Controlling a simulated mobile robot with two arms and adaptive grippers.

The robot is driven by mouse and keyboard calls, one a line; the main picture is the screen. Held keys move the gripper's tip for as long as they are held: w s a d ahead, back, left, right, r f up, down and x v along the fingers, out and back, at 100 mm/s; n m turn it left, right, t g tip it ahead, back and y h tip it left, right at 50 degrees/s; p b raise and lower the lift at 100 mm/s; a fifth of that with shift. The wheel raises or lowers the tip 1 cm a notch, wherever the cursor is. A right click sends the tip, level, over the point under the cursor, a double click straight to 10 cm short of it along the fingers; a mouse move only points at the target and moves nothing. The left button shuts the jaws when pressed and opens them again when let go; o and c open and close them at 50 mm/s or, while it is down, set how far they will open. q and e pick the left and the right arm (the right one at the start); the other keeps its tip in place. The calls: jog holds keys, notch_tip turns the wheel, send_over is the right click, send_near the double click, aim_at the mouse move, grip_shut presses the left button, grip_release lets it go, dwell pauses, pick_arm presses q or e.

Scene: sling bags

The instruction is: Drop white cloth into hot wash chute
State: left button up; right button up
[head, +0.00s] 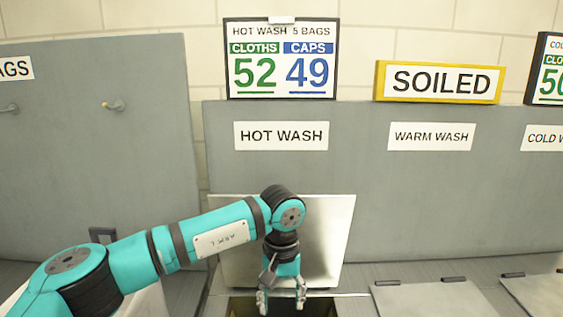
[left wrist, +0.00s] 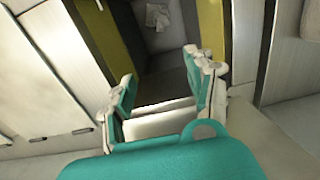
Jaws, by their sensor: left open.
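The hot wash chute (head: 240,307) is an open hatch below the HOT WASH label (head: 281,135). Its silver lid (head: 325,235) stands raised behind it. My left gripper (head: 282,302) points down over the opening, with its fingers apart and nothing between them. In the left wrist view, the gripper (left wrist: 162,82) is also empty, above the chute with its yellow inner walls (left wrist: 212,22). A small crumpled white cloth (left wrist: 158,16) lies deep inside on a grey surface, apart from the fingers. My right gripper is out of view.
A warm wash lid (head: 430,298) lies shut to the right, with a cold wash lid (head: 540,292) beyond it. A SOILED sign (head: 438,82) and a counter board (head: 281,60) reading cloths 52, caps 49 stand above. A grey panel with hooks (head: 100,140) is at left.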

pick_arm(q)
jog(key=o, duration=0.7)
notch_tip(320, 180, up, 6)
jog(key=p, duration=0.2)
jog(key=shift+f+p, duration=0.2)
jog(key=shift+p, duration=0.15)
notch_tip(320, 180, up, 12)
dwell(0.6)
jog(key=shift+f, duration=0.1)
dwell(0.6)
